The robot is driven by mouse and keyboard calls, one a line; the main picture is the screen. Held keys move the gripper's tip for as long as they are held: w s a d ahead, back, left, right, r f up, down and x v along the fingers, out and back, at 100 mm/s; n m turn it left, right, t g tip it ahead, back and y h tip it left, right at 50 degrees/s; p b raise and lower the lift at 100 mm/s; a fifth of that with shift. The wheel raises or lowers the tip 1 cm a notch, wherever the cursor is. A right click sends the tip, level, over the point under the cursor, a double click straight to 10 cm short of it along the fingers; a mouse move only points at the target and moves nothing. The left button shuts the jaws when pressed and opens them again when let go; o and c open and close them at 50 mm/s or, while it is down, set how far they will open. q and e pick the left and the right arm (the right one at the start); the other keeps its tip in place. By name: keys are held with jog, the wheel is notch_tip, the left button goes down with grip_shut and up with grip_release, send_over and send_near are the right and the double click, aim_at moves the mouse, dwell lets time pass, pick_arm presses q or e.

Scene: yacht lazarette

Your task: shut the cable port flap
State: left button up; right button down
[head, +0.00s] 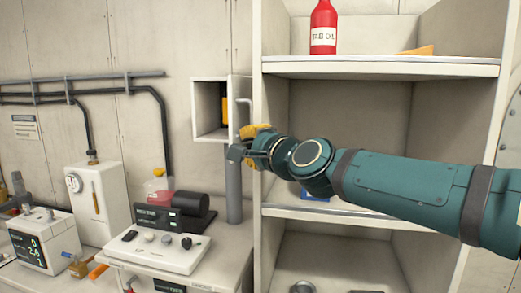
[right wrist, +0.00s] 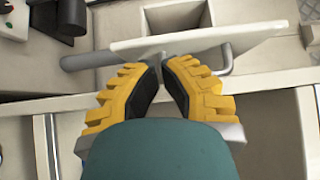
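The cable port is a pale square box (head: 209,134) on the back wall, its front opening uncovered. The cable port flap (head: 239,90) stands open at the box's right side and carries a grey bar handle (head: 248,103). In the right wrist view the flap (right wrist: 190,38) shows nearly edge-on as a pale panel, with the handle (right wrist: 226,62) beside it. My left gripper is not in view.
A shelf unit (head: 380,68) with a red bottle (head: 323,28) stands right of the port, behind my right arm. A grey vertical pipe (head: 234,190) runs below the port. The bench at left holds a control panel (head: 155,250), instruments and bottles.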

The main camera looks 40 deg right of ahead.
aim_at(235, 139)
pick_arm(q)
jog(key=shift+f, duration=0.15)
pick_arm(e)
jog(key=shift+w, duration=1.2)
jog(key=shift+w, duration=0.1)
jog(key=shift+w+a+h, duration=0.15)
jog(key=shift+a+h, duration=0.15)
jog(key=shift+a, duration=0.15)
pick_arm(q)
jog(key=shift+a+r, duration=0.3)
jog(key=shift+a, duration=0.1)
pick_arm(e)
jog(key=shift+d+m, duration=0.1)
jog(key=shift+m, duration=0.2)
